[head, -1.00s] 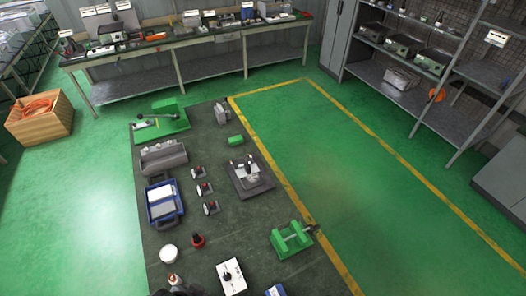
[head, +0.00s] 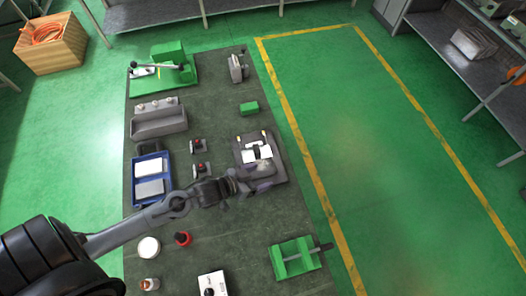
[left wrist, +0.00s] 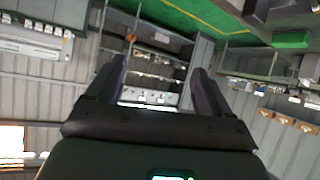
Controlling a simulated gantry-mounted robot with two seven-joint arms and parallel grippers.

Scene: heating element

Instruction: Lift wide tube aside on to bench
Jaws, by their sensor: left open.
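My left arm reaches in from the lower left in the head view. Its gripper (head: 248,178) is over the near edge of a dark grey plate fixture (head: 279,170) and partly hides it. A white block and two small copper-coloured tips show on the fixture. In the left wrist view the left gripper (left wrist: 163,70) has its two dark fingers well apart with nothing between them. I cannot pick out a wide tube for certain; it may be among the parts on the fixture. My right gripper is not in view.
The dark bench (head: 232,238) also holds a blue tray (head: 136,185), a grey trough (head: 158,125), red-topped clamps, a green block (head: 249,108), a green cradle (head: 296,261), a white box (head: 212,284) and a round white lid (head: 149,247). Bare bench lies between the fixture and cradle.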

